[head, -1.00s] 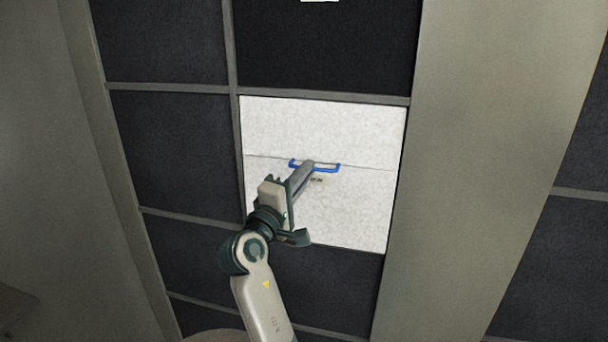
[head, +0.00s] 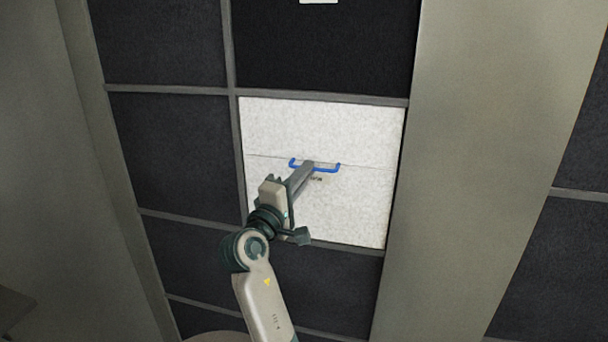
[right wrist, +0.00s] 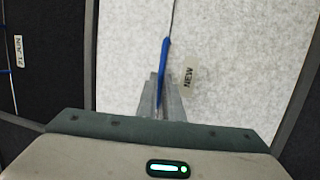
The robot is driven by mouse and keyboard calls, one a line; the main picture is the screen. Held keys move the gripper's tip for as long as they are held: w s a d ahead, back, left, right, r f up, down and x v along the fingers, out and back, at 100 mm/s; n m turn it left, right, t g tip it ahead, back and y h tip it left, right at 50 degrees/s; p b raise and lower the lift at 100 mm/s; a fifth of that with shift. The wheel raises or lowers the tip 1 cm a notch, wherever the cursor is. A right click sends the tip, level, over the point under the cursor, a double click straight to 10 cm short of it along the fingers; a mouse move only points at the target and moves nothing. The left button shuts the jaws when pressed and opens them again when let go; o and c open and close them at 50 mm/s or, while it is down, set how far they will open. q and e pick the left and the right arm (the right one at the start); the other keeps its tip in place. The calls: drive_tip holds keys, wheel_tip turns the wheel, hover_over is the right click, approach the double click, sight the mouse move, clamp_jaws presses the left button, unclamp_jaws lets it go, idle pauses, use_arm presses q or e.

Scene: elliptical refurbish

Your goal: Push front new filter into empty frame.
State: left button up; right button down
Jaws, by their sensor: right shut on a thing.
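The new filter (head: 350,215) is a white speckled square panel with a thin seam across it and a blue handle (head: 327,169) at its middle. It sits within the grey frame (head: 322,97) among dark panels; I cannot tell how deep it sits. My right gripper (head: 307,168) is shut on the blue handle. In the right wrist view the handle (right wrist: 165,60) runs between the two fingers (right wrist: 161,98), beside a small "NEW" label (right wrist: 188,77). My left gripper is not in view.
Dark filter panels (head: 170,150) fill the grid to the left, above and below. A wide grey-beige post (head: 470,150) stands to the right of the white panel. In the right wrist view a dark panel with a dated label (right wrist: 18,50) lies at the left.

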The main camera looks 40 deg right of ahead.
unclamp_jaws()
drive_tip(key=shift+d, duration=0.1)
idle(0.6)
